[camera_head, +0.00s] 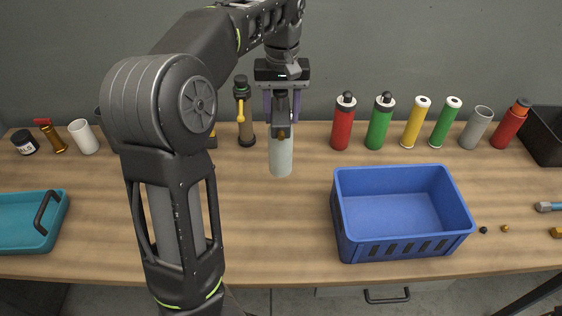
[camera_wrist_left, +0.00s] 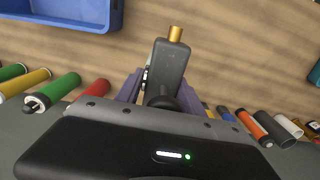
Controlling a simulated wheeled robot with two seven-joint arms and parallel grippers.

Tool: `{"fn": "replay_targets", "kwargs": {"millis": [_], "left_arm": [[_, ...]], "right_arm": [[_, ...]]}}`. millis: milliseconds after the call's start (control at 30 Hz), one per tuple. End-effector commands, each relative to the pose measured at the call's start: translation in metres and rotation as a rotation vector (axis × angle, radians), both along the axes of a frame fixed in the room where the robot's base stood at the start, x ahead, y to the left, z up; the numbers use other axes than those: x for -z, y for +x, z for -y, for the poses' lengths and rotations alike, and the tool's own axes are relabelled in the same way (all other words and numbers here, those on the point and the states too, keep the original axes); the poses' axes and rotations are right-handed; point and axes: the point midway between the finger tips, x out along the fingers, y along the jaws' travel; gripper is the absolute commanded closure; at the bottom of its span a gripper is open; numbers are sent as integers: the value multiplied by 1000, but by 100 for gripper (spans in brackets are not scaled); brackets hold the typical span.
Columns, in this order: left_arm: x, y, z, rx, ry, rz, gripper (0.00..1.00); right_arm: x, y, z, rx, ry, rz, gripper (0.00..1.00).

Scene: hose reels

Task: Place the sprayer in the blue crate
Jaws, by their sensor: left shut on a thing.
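The sprayer (camera_head: 280,157) has a pale bottle and a dark head with a brass nozzle. My left gripper (camera_head: 281,108) is shut on it by the head and holds it upright, left of the blue crate. I cannot tell whether its base is clear of the table. In the left wrist view the dark sprayer head (camera_wrist_left: 171,72) sits between the purple fingers, nozzle pointing away. The blue crate (camera_head: 412,248) stands on the table right of centre, open and empty; its corner (camera_wrist_left: 70,20) shows at the top left in the wrist view. My right gripper is out of view.
Red, green and yellow cylinders (camera_head: 379,125) and a grey one stand along the back, behind the crate. A black bin (camera_head: 546,125) is at the far right. A teal tray (camera_head: 50,232) lies at the left. The table between sprayer and crate is clear.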

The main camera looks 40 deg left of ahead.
Motion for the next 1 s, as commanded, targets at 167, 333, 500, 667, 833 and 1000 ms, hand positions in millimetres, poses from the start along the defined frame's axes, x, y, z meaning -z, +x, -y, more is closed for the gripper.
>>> {"fn": "replay_targets", "kwargs": {"millis": [167, 333, 500, 667, 833, 1000], "left_arm": [[22, -1, -2, -4, 0, 1, 100], [51, 0, 0, -1, 0, 2, 100], [55, 0, 0, -1, 1, 1, 100], [55, 0, 0, -1, 0, 2, 100], [60, 0, 0, -1, 1, 1, 100], [82, -1, 0, -1, 1, -1, 100]], "right_arm": [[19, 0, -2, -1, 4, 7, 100], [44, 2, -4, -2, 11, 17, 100], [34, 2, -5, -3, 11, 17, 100], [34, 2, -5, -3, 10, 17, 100], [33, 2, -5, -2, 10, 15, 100], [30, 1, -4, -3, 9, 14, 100]]}}
